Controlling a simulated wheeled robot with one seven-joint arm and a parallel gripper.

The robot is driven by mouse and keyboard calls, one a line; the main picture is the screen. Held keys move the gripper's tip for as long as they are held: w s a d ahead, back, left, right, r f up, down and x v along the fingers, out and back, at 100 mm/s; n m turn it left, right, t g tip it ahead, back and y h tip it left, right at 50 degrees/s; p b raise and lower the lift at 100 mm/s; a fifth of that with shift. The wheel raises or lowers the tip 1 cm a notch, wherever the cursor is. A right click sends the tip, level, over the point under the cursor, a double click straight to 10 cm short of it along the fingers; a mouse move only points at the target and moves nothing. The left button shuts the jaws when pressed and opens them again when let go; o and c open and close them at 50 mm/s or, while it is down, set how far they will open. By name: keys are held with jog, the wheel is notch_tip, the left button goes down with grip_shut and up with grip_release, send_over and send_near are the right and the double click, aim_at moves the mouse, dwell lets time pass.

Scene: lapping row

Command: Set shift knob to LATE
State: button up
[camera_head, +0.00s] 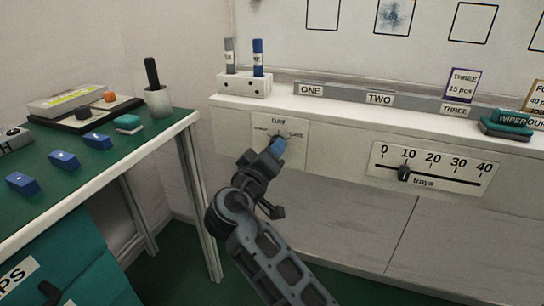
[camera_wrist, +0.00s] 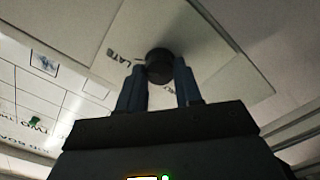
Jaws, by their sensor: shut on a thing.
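The shift knob (camera_wrist: 159,62) is a round dark knob on a pale plate (camera_head: 293,155) on the front of the white ledge. The plate reads DAY at the top and LATE at the right; the label at the left is too small to read surely. My gripper (camera_head: 278,146) is at the plate with its blue fingers on the knob. In the wrist view my gripper (camera_wrist: 160,82) has one finger on each side of the knob. In the head view the fingers mostly cover the knob, so where it points cannot be told.
A slider (camera_head: 404,173) on a trays scale stands near 10, to the right. A marker holder (camera_head: 244,85) sits on the ledge above the plate. A green-topped table (camera_head: 70,205) with blue blocks is at the left.

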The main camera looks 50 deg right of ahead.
jog(key=shift+f, duration=0.1)
dwell(0.3)
jog(key=o, duration=1)
jog(key=shift+o, duration=0.2)
jog(key=shift+a, duration=0.15)
jog(key=p+v, duration=0.1)
jog(key=v, duration=0.6)
jog(key=shift+s+a, duration=0.15)
jog(key=shift+a, duration=0.1)
